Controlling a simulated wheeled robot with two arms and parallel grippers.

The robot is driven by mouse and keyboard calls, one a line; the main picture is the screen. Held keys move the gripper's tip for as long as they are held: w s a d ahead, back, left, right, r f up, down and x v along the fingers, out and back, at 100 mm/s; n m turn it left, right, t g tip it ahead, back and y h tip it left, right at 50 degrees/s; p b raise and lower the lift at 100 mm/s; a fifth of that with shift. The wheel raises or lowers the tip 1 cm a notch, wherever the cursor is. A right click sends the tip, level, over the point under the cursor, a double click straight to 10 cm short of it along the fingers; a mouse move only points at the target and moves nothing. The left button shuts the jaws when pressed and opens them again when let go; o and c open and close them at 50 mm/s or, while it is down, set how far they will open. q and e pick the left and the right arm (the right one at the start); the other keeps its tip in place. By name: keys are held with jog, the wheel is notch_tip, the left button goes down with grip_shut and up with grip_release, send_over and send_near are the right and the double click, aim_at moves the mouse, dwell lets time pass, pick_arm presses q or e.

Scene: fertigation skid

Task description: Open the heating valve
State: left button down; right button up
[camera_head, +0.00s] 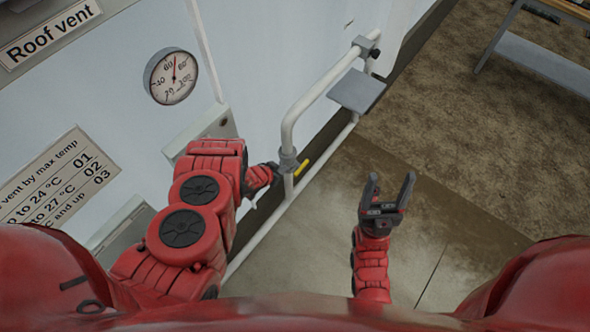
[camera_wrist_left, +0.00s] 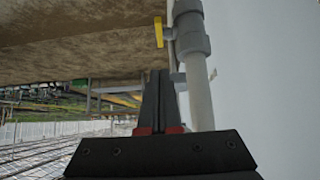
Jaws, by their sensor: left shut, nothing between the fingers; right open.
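The valve (camera_head: 288,161) is a grey body on a white pipe, with a short yellow handle (camera_head: 301,166) on its right side. In the left wrist view the valve body (camera_wrist_left: 190,32) is at the top, with the yellow handle (camera_wrist_left: 158,32) left of it. My left gripper (camera_head: 272,170) is beside the valve, on the side away from the handle in the head view. Its closed fingers (camera_wrist_left: 159,78) are empty and point toward the valve; contact is unclear. My right gripper (camera_head: 388,190) is open and empty, over the floor right of the pipe.
A round gauge (camera_head: 172,77) and signs are on the pale wall at left. The white pipe (camera_head: 318,95) bends up and right past a grey plate (camera_head: 357,91). A table (camera_head: 540,62) stands far right. Floor between is clear.

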pick_arm(q)
jog(key=b, duration=1)
send_near(300, 169)
jog(key=w+d, duration=0.1)
jog(key=w, duration=0.1)
jog(key=shift+w+d+f, duration=0.35)
jog(key=shift+w+d, duration=0.25)
jog(key=shift+w, duration=0.05)
notch_tip(300, 169, down, 3)
jog(key=shift+s+r+b, duration=0.1)
jog(key=shift+s+b, duration=0.05)
jog(key=shift+b, duration=0.15)
jog(key=shift+f, duration=0.3)
